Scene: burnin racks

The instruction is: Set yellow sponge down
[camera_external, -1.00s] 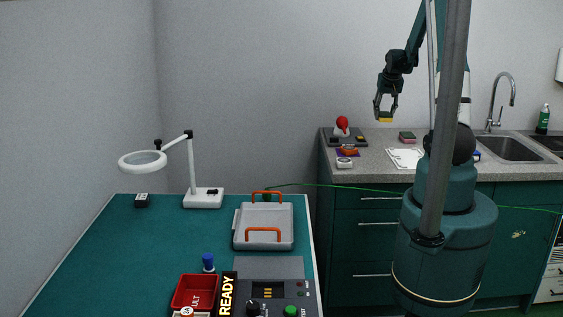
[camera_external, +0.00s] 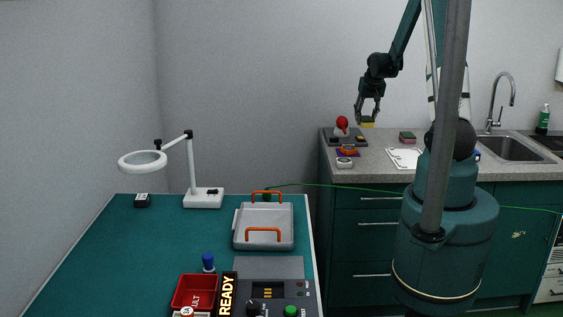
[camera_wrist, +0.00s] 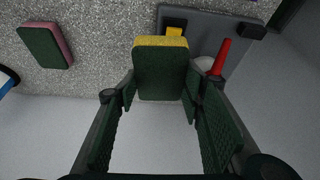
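The yellow sponge (camera_external: 367,125) with a dark green pad is between the fingertips of my gripper (camera_external: 368,117), held in the air in front of the wall near the counter's left end. In the wrist view the sponge (camera_wrist: 161,72) shows its dark green face and a yellow edge, with a finger of my gripper (camera_wrist: 160,92) on each side. The grey counter (camera_external: 380,165) is below and behind it in the wrist view.
A pink and green sponge (camera_external: 407,137) and a white sheet (camera_external: 402,158) lie to the right. An orange roll (camera_external: 347,150) and a white gauge (camera_external: 344,162) sit near the front edge.

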